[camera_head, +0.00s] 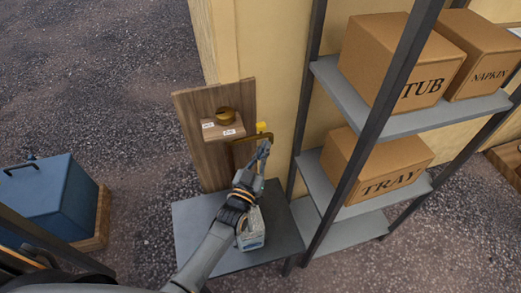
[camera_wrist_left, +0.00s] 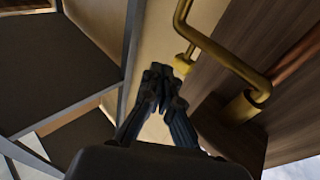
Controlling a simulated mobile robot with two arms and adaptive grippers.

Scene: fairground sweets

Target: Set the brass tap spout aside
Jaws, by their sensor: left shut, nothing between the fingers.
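The brass tap spout (camera_wrist_left: 222,52) is a bent pipe on a wooden board (camera_wrist_left: 215,130) in the left wrist view. It rises from a round brass base (camera_wrist_left: 243,106) and bends round to a yellow end (camera_wrist_left: 186,58). In the head view the spout (camera_head: 239,152) is partly hidden behind my left gripper (camera_head: 265,146), with the yellow piece (camera_head: 262,127) just above. My left gripper (camera_wrist_left: 160,76) is shut and empty, its fingertips just beside and below the yellow end. I cannot tell whether they touch it. My right gripper is not in view.
A small labelled wooden ledge (camera_head: 222,130) holds a round brass piece (camera_head: 226,115). A grey table (camera_head: 195,225) bears a grey-white container (camera_head: 252,232), partly behind my arm. A metal rack (camera_head: 330,75) with cardboard boxes stands right. A blue box (camera_head: 50,195) stands left.

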